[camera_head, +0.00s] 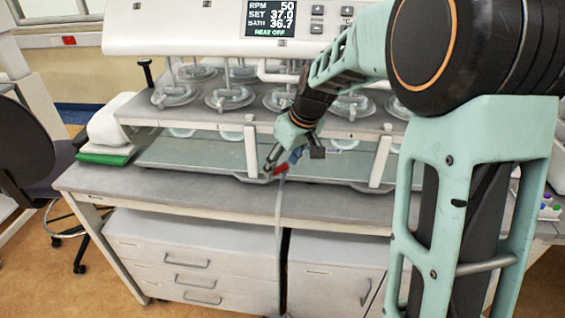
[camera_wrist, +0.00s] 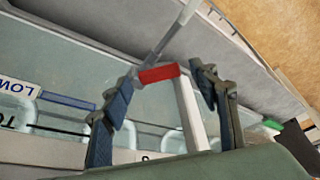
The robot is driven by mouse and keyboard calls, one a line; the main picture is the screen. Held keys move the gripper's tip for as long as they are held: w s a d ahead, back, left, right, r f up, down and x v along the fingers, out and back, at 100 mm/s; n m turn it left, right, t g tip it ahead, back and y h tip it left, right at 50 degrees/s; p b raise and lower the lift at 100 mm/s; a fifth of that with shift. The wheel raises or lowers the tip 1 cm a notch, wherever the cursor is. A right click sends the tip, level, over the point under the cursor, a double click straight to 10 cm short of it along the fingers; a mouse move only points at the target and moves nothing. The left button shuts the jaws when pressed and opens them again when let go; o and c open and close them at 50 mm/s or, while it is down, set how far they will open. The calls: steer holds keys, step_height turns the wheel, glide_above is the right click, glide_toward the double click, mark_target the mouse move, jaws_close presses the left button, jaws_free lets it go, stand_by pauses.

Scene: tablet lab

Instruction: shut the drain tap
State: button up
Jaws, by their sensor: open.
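The drain tap has a small red handle (camera_head: 280,169) at the front edge of the bath, above a pale hose (camera_head: 279,225) that hangs down the bench front. In the wrist view the red handle (camera_wrist: 158,74) lies between my two blue-padded fingers, crosswise to the picture. The hose (camera_wrist: 172,32) runs up and right from beside it. My gripper (camera_head: 283,157) is open and points down at the tap, close to it. In the wrist view my gripper (camera_wrist: 164,78) shows a gap beside the right finger. The tap body is mostly hidden.
The dissolution bath (camera_head: 190,152) with several glass vessels stands behind the tap; its white front posts (camera_head: 381,160) flank it. Its display (camera_head: 268,18) is above. A green-and-white stack (camera_head: 104,158) lies at left. The bench front (camera_head: 180,190) is clear.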

steer(key=shift+c, duration=0.3)
steer(key=c, duration=1.1)
steer(key=m, duration=0.2)
steer(key=m+h, duration=0.1)
steer(key=m, duration=0.1)
steer(key=shift+w+a+t+h, duration=0.15)
steer(key=shift+a+t+h, duration=0.15)
steer(key=shift+a+t, duration=0.1)
steer(key=m, duration=0.1)
steer(key=m+h, duration=0.1)
steer(key=m, duration=0.1)
steer(key=shift+w+a+b, duration=0.15)
steer(key=shift+w+b, duration=0.05)
steer(key=shift+b, duration=0.15)
steer(key=shift+w+m+h+b, duration=0.15)
steer(key=shift+m+h+b, duration=0.25)
steer(key=shift+m, duration=0.9)
